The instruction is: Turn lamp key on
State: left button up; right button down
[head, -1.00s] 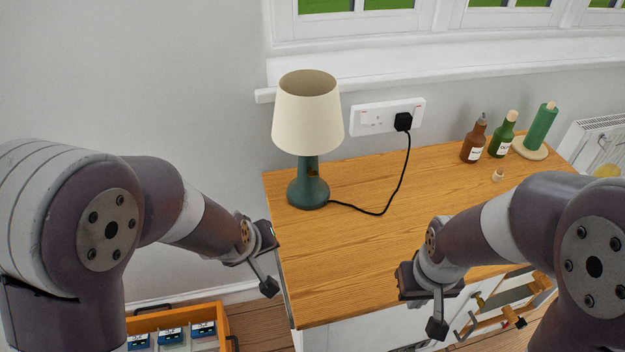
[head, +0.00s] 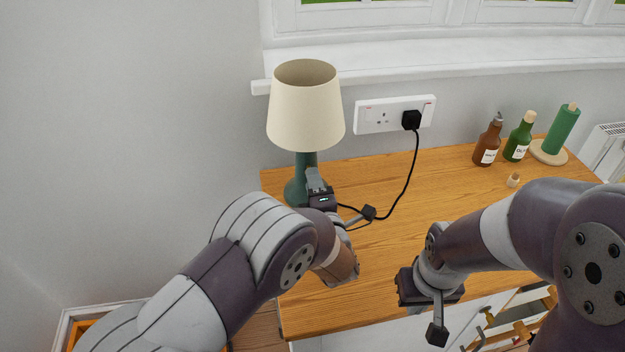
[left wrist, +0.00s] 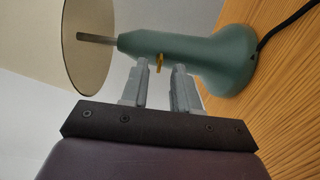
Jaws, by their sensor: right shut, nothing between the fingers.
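The table lamp has a cream shade (head: 305,105) and a teal base (head: 296,190), and stands upright at the left of the wooden worktop. In the left wrist view the teal body (left wrist: 195,55) lies sideways. Its small brass key (left wrist: 158,63) sticks out between my left fingertips, with gaps visible on both sides. My left gripper (head: 341,193) is open, in front of the lamp; it also shows in the left wrist view (left wrist: 160,78). The key is hidden in the head view. My right gripper (head: 437,333) is shut and empty, at the worktop's front edge.
A black cord runs from the lamp to a plug (head: 411,120) in the wall socket (head: 375,116). A brown bottle (head: 487,145), a green bottle (head: 518,140) and a green roll (head: 561,130) stand at the back right. The worktop's middle (head: 410,220) is clear.

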pick_arm(q)
jog(key=shift+w+a, duration=0.15)
jog(key=shift+w, duration=0.6)
jog(key=shift+c, duration=0.3)
grip_shut()
